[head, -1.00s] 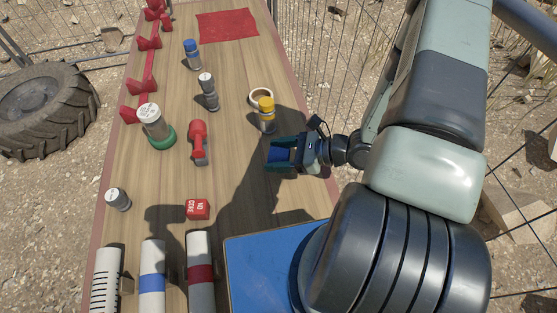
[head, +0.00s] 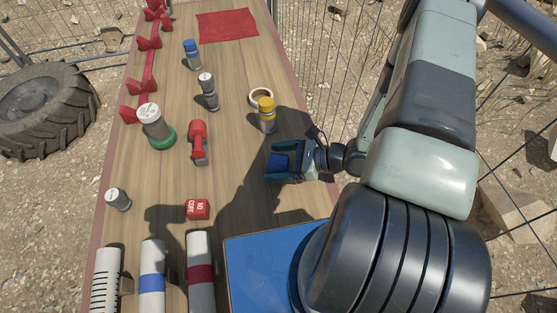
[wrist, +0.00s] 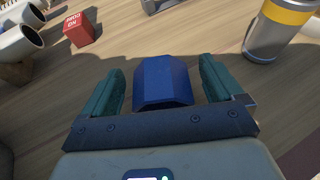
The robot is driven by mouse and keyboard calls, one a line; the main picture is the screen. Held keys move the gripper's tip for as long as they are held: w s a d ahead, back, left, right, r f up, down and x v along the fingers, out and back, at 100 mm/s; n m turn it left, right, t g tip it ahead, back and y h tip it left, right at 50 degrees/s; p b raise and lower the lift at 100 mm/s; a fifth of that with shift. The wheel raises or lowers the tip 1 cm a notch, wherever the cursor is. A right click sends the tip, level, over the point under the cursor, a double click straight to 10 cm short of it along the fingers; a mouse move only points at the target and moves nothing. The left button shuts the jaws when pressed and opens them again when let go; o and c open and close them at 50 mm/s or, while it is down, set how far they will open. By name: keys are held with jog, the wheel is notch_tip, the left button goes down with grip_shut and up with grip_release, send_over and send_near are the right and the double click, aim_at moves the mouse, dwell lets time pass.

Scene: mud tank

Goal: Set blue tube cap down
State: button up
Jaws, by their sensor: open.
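The blue tube cap (head: 278,163) is a dark blue block at the right side of the wooden table. In the wrist view the blue cap (wrist: 165,82) lies between the two teal fingers, with a visible gap on each side. My gripper (head: 277,166) is open around it, low at the table's right part; in the wrist view its fingertips (wrist: 161,78) stand apart from the cap. The cap appears to rest on the table, though its underside is hidden.
A yellow-banded canister (head: 267,115) stands just behind my gripper, near a round ring (head: 260,96). A red-headed tool (head: 198,142) and a red "NO CORE" block (head: 197,209) are to the left. Table (head: 240,190) between them is clear. A blue surface (head: 262,262) lies in front.

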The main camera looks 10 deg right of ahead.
aim_at(287, 160)
jog(key=shift+r, duration=0.1)
jog(key=v, duration=0.3)
jog(key=shift+d+r, duration=0.2)
notch_tip(287, 160, up, 7)
jog(key=shift+a, duration=0.2)
